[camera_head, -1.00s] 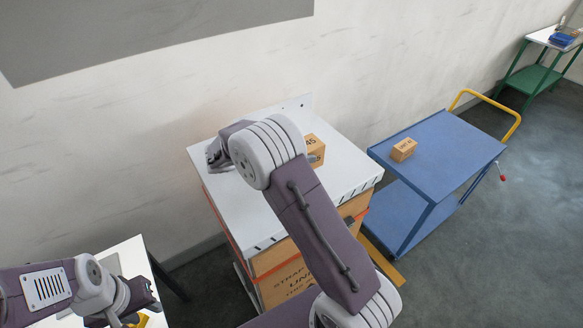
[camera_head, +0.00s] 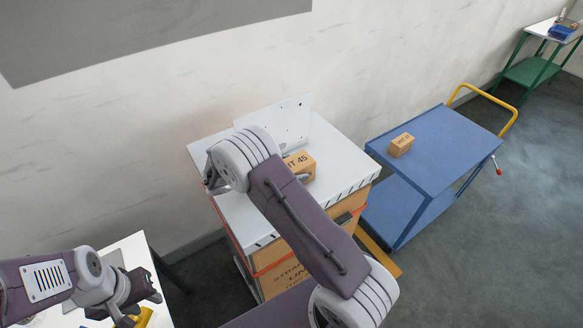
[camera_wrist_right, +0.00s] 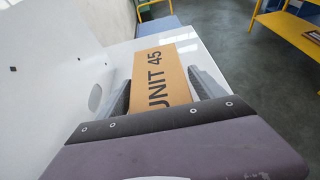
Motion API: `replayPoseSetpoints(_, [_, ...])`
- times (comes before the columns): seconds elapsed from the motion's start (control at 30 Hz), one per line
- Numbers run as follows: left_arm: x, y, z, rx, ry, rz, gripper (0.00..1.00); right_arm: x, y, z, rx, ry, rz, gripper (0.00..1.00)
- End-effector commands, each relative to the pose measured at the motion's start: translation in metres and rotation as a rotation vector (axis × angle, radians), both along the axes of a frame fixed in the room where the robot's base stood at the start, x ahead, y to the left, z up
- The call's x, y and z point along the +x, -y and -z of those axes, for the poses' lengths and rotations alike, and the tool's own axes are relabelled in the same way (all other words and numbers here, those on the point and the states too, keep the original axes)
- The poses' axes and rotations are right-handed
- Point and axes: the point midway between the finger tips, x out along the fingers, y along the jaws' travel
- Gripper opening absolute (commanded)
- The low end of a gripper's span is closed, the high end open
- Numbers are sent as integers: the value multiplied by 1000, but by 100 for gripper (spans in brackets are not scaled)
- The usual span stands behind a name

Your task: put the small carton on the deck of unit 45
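A tan carton (camera_head: 301,166) with a label ending in "45" is over the white deck (camera_head: 345,160) of a crate-like unit. In the head view my right arm hides that gripper and part of the carton. I cannot tell whether the carton touches the deck. My left gripper (camera_head: 141,308) is at the lower left, fingers apart, above a white table. A second small tan carton (camera_head: 401,145) stands on the blue cart.
A white upright panel (camera_head: 288,124) stands at the deck's back, by the wall. The blue cart (camera_head: 440,160) with a yellow handle (camera_head: 484,90) is right of the unit. A yellow thing (camera_head: 145,317) lies on the white table (camera_head: 133,250). A green-framed table (camera_head: 528,72) stands far right.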

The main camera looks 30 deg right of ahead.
Motion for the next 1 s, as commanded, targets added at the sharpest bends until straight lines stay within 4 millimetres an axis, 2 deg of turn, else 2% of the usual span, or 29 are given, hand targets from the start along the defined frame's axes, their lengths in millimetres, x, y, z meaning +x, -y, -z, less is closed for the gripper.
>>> replayPoseSetpoints(0.33, [0, 0, -4, 0, 0, 0, 36, 0, 0, -5, 0, 1, 0, 84])
replayPoseSetpoints(0.37, [0, 0, 1, 0, 0, 0, 36, 0, -3, -3, 0, 3, -1, 84])
replayPoseSetpoints(0.47, [0, 0, 15, 0, 0, 0, 36, 0, -21, -6, 1, 6, -4, 84])
replayPoseSetpoints(0.7, [0, 0, 43, 0, 0, 0, 36, -5, -79, -29, 2, 5, -5, 84])
replayPoseSetpoints(0.83, [0, 0, 49, 0, 0, 0, 36, -7, -100, -41, 1, 4, -2, 84])
replayPoseSetpoints(1.0, [0, 0, 51, 0, 0, 0, 36, -9, -111, -48, 0, 1, 1, 84])
